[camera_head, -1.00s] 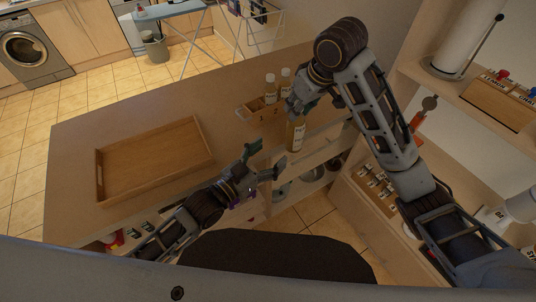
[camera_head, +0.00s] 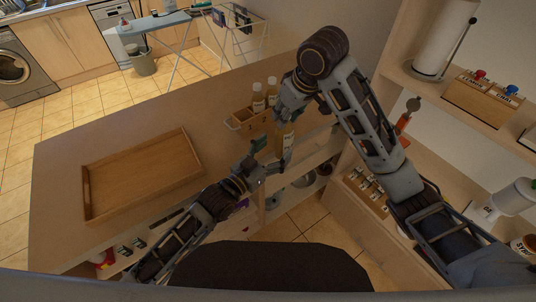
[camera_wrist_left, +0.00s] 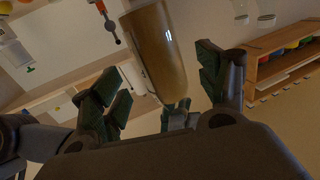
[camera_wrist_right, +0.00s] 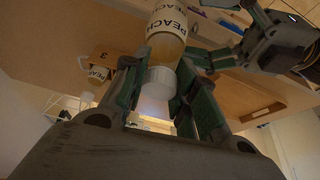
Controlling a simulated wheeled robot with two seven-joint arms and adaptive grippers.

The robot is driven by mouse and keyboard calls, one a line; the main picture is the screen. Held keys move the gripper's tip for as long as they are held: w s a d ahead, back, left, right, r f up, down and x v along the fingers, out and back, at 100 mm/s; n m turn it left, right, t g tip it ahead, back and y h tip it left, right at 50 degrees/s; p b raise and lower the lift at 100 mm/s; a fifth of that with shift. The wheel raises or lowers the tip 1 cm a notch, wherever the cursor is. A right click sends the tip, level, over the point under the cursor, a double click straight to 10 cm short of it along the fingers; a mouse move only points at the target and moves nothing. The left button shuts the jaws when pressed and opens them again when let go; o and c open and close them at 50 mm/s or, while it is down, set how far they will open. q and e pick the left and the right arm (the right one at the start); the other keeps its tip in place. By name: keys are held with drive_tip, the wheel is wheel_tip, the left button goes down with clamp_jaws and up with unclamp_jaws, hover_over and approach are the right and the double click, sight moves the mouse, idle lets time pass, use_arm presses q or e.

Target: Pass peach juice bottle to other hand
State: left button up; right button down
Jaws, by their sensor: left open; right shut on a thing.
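The peach juice bottle (camera_head: 285,142) hangs upright over the counter's edge, golden with a PEACH label (camera_wrist_right: 168,22). My right gripper (camera_head: 288,112) is above it, shut around its white cap (camera_wrist_right: 158,84). My left gripper (camera_head: 266,162) is open, just left of the bottle's lower part. In the left wrist view the bottle (camera_wrist_left: 158,45) reaches in from above between the spread left fingers (camera_wrist_left: 160,88). I cannot tell whether either left finger touches it. In the right wrist view the left gripper (camera_wrist_right: 228,52) shows beside the bottle.
A wooden caddy (camera_head: 240,122) with two bottles (camera_head: 257,97) stands on the counter behind the grippers. An empty wooden tray (camera_head: 140,205) lies on the left of the counter. Shelves with jars (camera_head: 365,186) are at the right. The counter between tray and caddy is clear.

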sight(279, 145)
use_arm(q)
drive_tip(key=shift+x, duration=2.65)
drive_tip(key=c, duration=1.4)
drive_tip(key=shift+r, duration=0.1)
drive_tip(key=shift+c, duration=0.4)
use_arm(e)
drive_tip(key=c, duration=1.1)
unclamp_jaws()
drive_tip(key=shift+o, duration=0.2)
drive_tip(key=shift+r, duration=0.1)
drive_tip(key=v, duration=1.1)
drive_tip(key=shift+s+r, duration=0.15)
drive_tip(key=shift+r, duration=0.2)
drive_tip(key=shift+d+f, duration=0.1)
